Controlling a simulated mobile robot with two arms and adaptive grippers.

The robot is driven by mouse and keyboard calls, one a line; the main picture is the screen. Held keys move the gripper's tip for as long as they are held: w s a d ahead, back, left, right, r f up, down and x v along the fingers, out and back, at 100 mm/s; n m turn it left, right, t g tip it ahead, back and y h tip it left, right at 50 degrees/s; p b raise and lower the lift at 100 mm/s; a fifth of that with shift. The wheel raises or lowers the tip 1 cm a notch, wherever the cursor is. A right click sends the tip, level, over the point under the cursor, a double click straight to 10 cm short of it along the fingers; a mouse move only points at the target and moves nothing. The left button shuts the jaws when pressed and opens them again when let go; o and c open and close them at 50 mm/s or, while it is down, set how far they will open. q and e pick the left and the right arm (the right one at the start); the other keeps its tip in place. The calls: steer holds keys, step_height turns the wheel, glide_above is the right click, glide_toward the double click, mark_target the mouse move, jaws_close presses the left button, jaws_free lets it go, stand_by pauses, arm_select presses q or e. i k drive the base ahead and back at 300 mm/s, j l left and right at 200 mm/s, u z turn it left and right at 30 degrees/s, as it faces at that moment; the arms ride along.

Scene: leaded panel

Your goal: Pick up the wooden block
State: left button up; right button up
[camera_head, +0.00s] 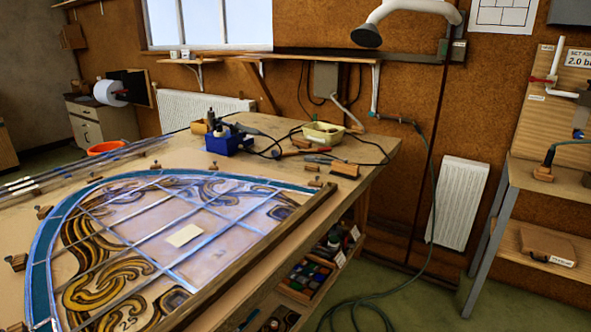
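A small light-brown wooden block (344,170) lies on the workbench near its back right edge, beyond the leaded panel (185,235). Several smaller wooden pieces, one of them at the panel's left side (17,262), sit around the panel's curved edge. Another tan block (199,127) stands beside a blue holder. I cannot tell which of these the task means. Neither of my grippers is in view.
The workbench (385,150) also bears a blue holder (229,142), a pale yellow tub (324,133), hand tools and dark cables. A dark wooden strip (262,250) borders the panel's right side. A hose (428,200) hangs to the floor. A side bench (575,180) stands right.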

mark_target(309, 167)
steer(key=i+l+u, duration=0.15)
steer(key=l+u, duration=0.3)
steer(key=i+l+u, duration=0.1)
steer(key=l+u, duration=0.2)
steer(key=u, duration=0.15)
